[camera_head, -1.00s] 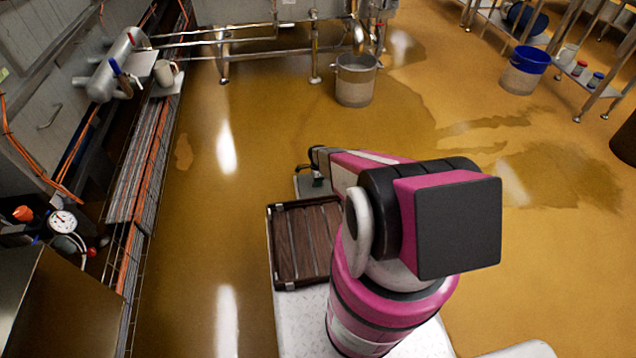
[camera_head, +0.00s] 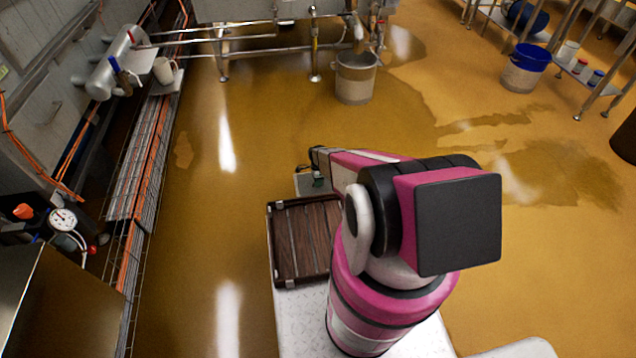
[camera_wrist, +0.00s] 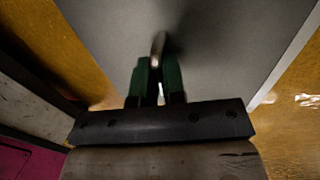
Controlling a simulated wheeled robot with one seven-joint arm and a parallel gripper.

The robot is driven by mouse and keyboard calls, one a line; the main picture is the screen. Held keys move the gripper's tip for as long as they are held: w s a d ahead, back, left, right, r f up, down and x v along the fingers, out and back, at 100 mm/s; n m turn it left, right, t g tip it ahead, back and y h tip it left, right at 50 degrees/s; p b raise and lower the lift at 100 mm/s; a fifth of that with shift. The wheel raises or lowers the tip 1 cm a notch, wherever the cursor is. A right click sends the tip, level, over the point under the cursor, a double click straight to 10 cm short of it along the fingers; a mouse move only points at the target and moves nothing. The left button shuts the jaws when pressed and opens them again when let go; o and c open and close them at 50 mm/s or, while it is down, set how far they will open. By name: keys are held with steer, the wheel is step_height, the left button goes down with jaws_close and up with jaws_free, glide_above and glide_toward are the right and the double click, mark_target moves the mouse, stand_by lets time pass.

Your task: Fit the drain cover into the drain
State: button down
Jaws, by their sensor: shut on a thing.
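The drain cover (camera_wrist: 222,60) is a flat grey plate that fills much of the wrist view, with a small upright metal handle (camera_wrist: 158,48) on it. My gripper (camera_wrist: 158,75) has green fingers closed on this handle. In the head view the plate (camera_head: 303,186) shows as a small grey patch beyond the brown slatted tray, with my gripper (camera_head: 317,182) over it and my arm hiding part of it. I cannot tell how high the plate is above the floor. I cannot make out the drain opening in either view.
A brown slatted tray (camera_head: 304,237) sits on my base, just behind the plate. A grey bucket (camera_head: 356,78) stands further ahead near pipes. A cable-and-pipe run (camera_head: 140,165) lines the left wall. Wet yellow floor (camera_head: 225,195) lies open to the left.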

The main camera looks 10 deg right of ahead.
steer(key=shift+f, duration=0.85)
steer(key=c, duration=1.1)
jaws_free()
steer(key=v, duration=1.1)
steer(key=s+r+n+t, duration=0.1)
steer(key=s+r+n, duration=0.5)
steer(key=r, duration=0.8)
steer(key=s+r+n+t, duration=0.1)
steer(key=s+r+n, duration=0.5)
steer(key=s+r, duration=0.4)
steer(key=s+r+n+t, duration=0.1)
steer(key=s+r+n, duration=0.5)
steer(key=r, duration=1.3)
steer(key=shift+s+r, duration=0.1)
steer(key=shift+s, duration=1)
